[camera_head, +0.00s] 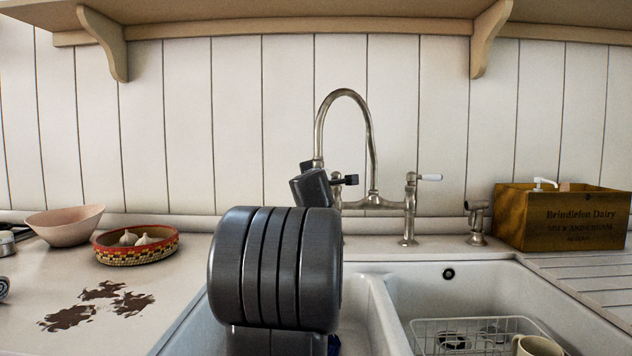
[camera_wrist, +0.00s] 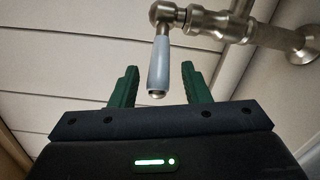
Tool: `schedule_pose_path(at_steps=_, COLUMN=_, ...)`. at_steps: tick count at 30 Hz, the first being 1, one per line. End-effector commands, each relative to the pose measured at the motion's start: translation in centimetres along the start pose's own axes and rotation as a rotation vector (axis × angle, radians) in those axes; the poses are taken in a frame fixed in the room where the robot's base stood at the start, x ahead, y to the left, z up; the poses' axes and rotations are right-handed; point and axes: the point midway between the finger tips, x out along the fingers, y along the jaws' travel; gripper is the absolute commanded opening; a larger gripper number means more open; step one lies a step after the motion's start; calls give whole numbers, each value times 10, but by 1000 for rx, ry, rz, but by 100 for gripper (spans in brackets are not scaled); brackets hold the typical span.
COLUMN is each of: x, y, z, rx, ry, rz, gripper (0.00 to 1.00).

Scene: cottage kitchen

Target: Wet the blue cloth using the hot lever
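In the head view a bridge tap (camera_head: 372,195) with a tall curved spout stands behind the double sink. Its right lever (camera_head: 430,177) has a white handle. My arm hides the left lever there and most of the left basin (camera_head: 372,320). A small dark blue patch (camera_head: 334,345), possibly the blue cloth, shows low beside my arm. In the wrist view my gripper (camera_wrist: 159,68) is open, with one green finger on each side of a pale-handled lever (camera_wrist: 158,65). Neither finger touches the handle. No water shows from the spout.
A wooden crate (camera_head: 565,222) and a side spray (camera_head: 477,222) stand to the right. A wire rack (camera_head: 440,325) and a cream mug (camera_head: 535,346) are in the right basin. A garlic basket (camera_head: 118,255), a pink bowl (camera_head: 65,226) and brown stains (camera_head: 72,317) are on the left counter.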

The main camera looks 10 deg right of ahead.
Motion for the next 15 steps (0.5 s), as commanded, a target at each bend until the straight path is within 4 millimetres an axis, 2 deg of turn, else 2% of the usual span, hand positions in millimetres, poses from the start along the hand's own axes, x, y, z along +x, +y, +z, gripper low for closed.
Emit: schedule_pose_path(at_steps=15, x=4, y=6, z=-3, rx=3, ry=-50, rz=-18, gripper=42)
